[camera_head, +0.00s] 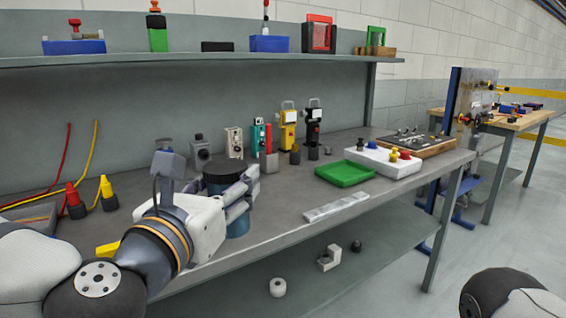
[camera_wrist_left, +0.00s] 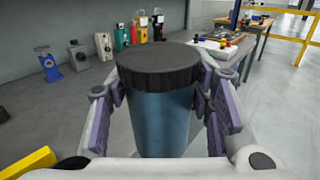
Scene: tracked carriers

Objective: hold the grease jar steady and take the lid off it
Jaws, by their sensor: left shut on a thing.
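The grease jar has a blue body (camera_wrist_left: 160,122) and a wide black ribbed lid (camera_wrist_left: 158,62). It stands upright on the grey bench, and the lid sits on top of it. In the head view the lid (camera_head: 222,172) shows behind my left gripper (camera_head: 240,192), and part of the blue body (camera_head: 238,224) shows below the fingers. My left gripper is shut on the jar body, one finger on each side, below the lid. My right gripper is out of view; only part of my right arm shows at the lower right.
A green tray (camera_head: 346,174) and a white box with coloured knobs (camera_head: 384,160) stand to the right. Several small devices line the back, including a yellow one (camera_head: 288,130). Red and yellow-tipped cones stand left. The bench (camera_head: 290,225) is clear just right of the jar.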

